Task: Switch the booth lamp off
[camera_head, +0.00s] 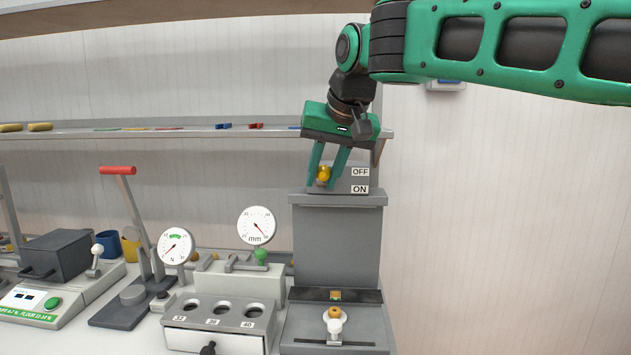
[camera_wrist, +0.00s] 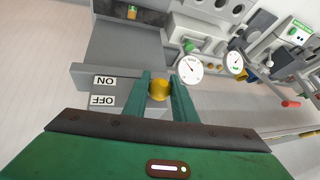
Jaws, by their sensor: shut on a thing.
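The switch box (camera_head: 352,182) is a grey block on top of the grey booth (camera_head: 337,245). It bears an OFF label (camera_head: 360,172) above an ON label (camera_head: 360,189). Its yellow knob (camera_head: 324,173) is left of the labels, closer to the level of OFF, but I cannot tell its exact setting. My gripper (camera_head: 322,178) reaches down from above and is shut on the knob, one green finger on each side. In the wrist view the yellow knob (camera_wrist: 158,90) sits between the fingers, and the labels are upside down. The lever behind the knob is hidden.
A shelf (camera_head: 230,130) runs along the wall behind. Left of the booth stand two dial gauges (camera_head: 256,225), a block with several holes (camera_head: 222,312) and a red-handled lever press (camera_head: 118,171).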

